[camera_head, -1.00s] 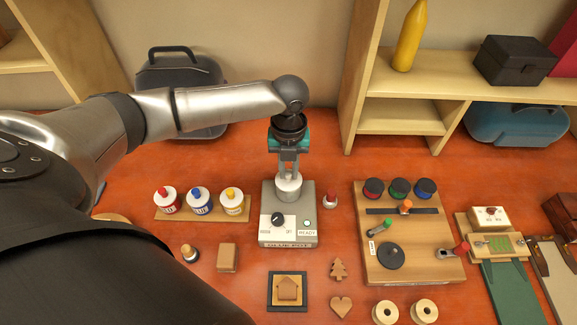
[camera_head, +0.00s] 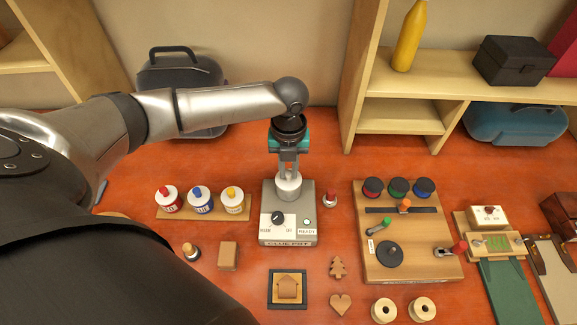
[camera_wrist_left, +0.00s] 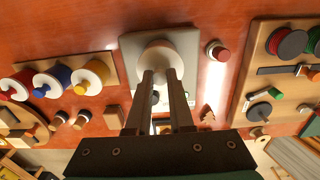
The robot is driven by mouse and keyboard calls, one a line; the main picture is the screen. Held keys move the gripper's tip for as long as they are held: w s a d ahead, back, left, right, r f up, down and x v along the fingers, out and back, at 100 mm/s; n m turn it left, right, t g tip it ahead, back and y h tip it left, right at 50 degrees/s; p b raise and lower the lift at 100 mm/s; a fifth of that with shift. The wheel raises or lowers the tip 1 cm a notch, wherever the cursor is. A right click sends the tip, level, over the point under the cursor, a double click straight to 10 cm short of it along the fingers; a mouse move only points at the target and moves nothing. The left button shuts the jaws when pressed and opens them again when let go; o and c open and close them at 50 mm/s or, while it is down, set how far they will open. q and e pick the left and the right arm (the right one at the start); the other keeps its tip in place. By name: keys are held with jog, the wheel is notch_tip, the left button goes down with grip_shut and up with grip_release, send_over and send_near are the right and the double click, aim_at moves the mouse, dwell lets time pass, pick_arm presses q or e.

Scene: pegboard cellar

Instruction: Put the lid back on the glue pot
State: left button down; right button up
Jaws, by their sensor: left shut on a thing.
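The glue pot (camera_head: 288,190) is a pale round pot set in a grey box with a black dial and a READY label. My left gripper (camera_head: 289,171) points straight down over it, its fingers shut on the lid (camera_head: 288,179), a pale round piece at the pot's mouth. In the left wrist view the lid (camera_wrist_left: 160,56) shows as a pale disc beyond the fingertips (camera_wrist_left: 161,76). The fingers hide its grip, and I cannot tell whether the lid is fully seated. My right gripper is not in view.
A rack (camera_head: 237,214) of red, blue and yellow-topped paint pots stands left of the box. A small red-topped piece (camera_head: 330,199) stands close on the right. A wooden board (camera_head: 435,224) with spools and knobs lies further right. Wooden shapes lie in front.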

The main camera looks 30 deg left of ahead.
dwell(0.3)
pick_arm(q)
jog(key=shift+c, duration=1.2)
grip_release()
notch_tip(320, 180, up, 5)
jog(key=p, duration=0.5)
jog(key=shift+r, duration=1)
jog(key=shift+c, duration=0.2)
grip_shut()
